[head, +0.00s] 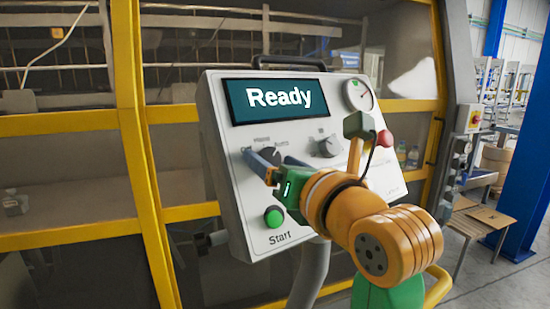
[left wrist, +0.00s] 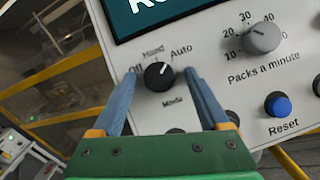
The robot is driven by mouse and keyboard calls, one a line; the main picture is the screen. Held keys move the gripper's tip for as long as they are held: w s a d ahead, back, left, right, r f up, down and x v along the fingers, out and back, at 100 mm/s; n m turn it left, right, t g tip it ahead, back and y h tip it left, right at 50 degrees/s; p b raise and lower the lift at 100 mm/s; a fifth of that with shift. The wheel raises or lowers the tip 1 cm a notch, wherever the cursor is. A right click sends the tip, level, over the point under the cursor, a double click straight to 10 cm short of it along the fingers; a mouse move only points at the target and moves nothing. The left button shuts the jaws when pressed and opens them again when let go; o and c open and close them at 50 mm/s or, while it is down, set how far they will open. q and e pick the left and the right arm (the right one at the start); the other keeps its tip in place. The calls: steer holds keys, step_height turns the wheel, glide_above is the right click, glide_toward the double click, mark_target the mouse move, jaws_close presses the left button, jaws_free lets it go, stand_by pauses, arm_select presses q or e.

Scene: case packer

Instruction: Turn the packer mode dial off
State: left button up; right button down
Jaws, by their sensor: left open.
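The mode dial (left wrist: 159,76) is a round black knob on the light grey control panel (left wrist: 290,60). Labels Off, Hand and Auto curve around its top, and its white mark points up and right, toward Auto. My left gripper (left wrist: 152,77) is open, with one blue finger on each side of the dial and visible gaps between. In the head view my left gripper (head: 267,156) is at the panel's left-middle area and mostly hides the dial. My right gripper is not in view.
The panel has a screen (head: 276,98) reading Ready, a green Start button (head: 274,217), a gauge (head: 358,95) and a packs-a-minute knob (left wrist: 262,38). A blue Reset button (left wrist: 278,104) sits below that knob. Yellow-framed guarding (head: 142,160) stands behind the panel.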

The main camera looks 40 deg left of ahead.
arm_select(q)
steer(key=shift+d, duration=0.2)
steer(key=c, duration=0.3)
jaws_close()
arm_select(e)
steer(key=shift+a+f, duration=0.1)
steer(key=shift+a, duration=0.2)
